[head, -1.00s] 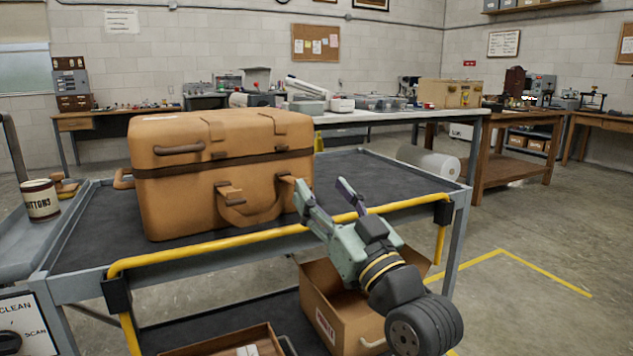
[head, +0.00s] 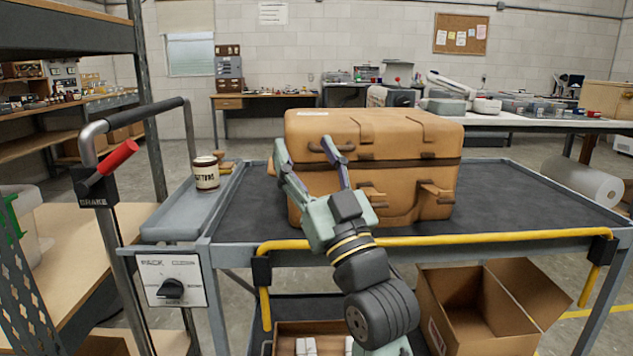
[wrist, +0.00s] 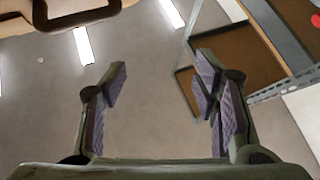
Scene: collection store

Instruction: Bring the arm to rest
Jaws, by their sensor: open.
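My gripper (head: 308,158) is in the middle of the head view, in front of the left part of a tan suitcase (head: 375,125). Its two fingers point up and are spread apart, with nothing between them. In the wrist view my gripper (wrist: 160,90) also shows open and empty, with the ceiling behind it. A part of the suitcase, with its handle (wrist: 85,18), shows at the top left of that view. The arm is raised above the yellow rail (head: 480,240) of the cart. I cannot tell from the head view how far the fingers are from the suitcase.
The suitcase stands on the cart's dark top (head: 520,190). A labelled mug (head: 206,174) stands on a grey side tray (head: 180,212). A red-gripped brake lever (head: 118,158) and shelving (head: 142,90) are at left. An open cardboard box (head: 470,310) is low at right.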

